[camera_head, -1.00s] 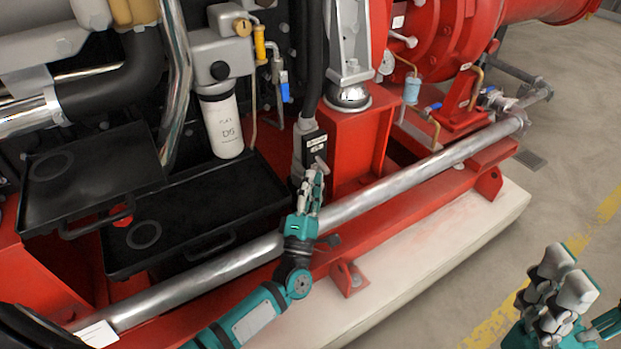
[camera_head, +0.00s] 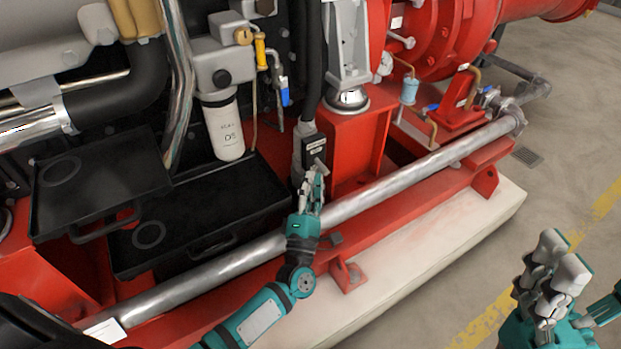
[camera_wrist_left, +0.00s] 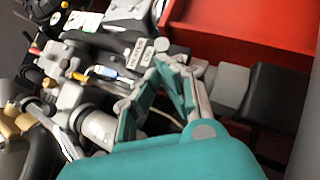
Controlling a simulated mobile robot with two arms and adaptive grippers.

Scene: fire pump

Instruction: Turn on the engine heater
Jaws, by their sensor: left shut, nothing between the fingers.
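The engine heater control appears to be a small black and grey box (camera_head: 314,146) with a white label, low on the engine beside a black hose. A small grey knob or lever (camera_head: 319,167) sticks out at its lower front. My left gripper (camera_head: 312,180) is shut and empty just below this knob; I cannot tell whether they touch. In the left wrist view, the labelled box (camera_wrist_left: 134,52) and round knob (camera_wrist_left: 161,44) lie beyond the fingers of my left gripper (camera_wrist_left: 146,84). My right gripper (camera_head: 560,258) is at the lower right, away from the engine; its opening is unclear.
A silver pipe (camera_head: 400,173) runs across the front of the red frame, just beneath my left wrist. Black trays (camera_head: 200,225) are to the left, below a white filter (camera_head: 223,130).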

